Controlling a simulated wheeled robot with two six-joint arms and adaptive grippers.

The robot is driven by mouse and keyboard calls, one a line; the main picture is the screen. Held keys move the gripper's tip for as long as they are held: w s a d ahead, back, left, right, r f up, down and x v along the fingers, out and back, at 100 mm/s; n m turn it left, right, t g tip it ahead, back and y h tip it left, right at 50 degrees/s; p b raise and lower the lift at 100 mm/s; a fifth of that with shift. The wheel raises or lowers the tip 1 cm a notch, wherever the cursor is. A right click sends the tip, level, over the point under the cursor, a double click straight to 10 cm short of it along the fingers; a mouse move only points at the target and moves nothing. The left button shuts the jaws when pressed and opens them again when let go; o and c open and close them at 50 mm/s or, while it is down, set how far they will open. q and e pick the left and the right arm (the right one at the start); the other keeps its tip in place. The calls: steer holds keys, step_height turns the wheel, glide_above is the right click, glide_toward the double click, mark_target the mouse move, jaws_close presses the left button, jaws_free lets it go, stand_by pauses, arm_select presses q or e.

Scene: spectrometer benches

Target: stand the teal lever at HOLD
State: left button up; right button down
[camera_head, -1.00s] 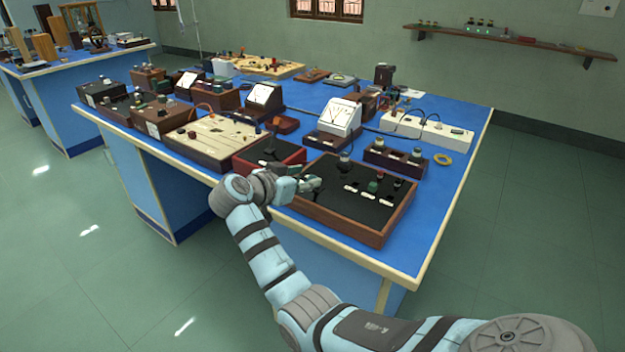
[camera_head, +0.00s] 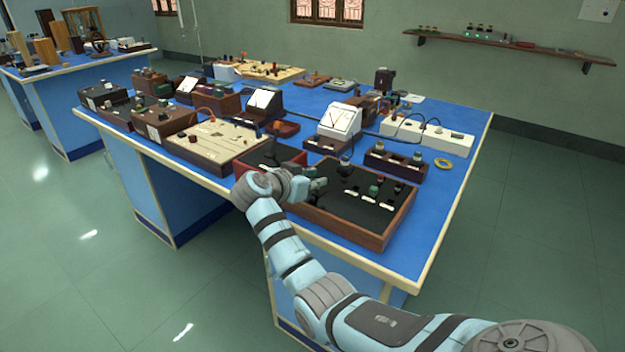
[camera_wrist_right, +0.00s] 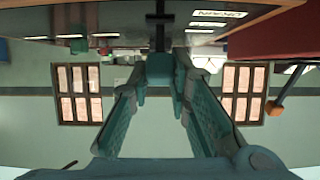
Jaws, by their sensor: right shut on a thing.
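My right gripper (camera_head: 318,184) is at the left part of a black-topped panel in a wooden frame (camera_head: 345,223). In the right wrist view its two fingers (camera_wrist_right: 160,78) close in on a teal piece at the end of a dark stem (camera_wrist_right: 159,34); I take this as the teal lever (camera_wrist_right: 179,72). In the head view the gripper hides most of the lever, so its angle is unclear. White label plates (camera_head: 369,197) lie on the panel, too small to read. My left gripper is not in view.
On the panel stand a green knob (camera_head: 374,190) and dark knobs. A red-sided tray (camera_head: 246,160) sits close to the left of my gripper. Behind are a white meter (camera_head: 340,120) and a wooden terminal box (camera_head: 395,165). Bare blue bench top (camera_head: 445,190) lies to the right.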

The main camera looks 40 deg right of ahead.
steer(key=y+p, duration=0.1)
steer(key=p, duration=0.1)
steer(key=d+r+g+y+p, duration=0.1)
steer(key=y+p, duration=0.1)
steer(key=d+y+p, duration=0.1)
steer(key=p, duration=0.2)
steer(key=shift+w+d+r, duration=0.15)
steer(key=shift+w+d, duration=0.1)
steer(key=shift+w, duration=0.1)
steer(key=shift+w+d+f+y, duration=0.15)
steer(key=shift+f+y, duration=0.1)
steer(key=shift+y, duration=0.25)
steer(key=shift+f+g, duration=0.15)
steer(key=shift+g, duration=0.15)
steer(key=c, duration=1.5)
jaws_free()
steer(key=v, duration=1.2)
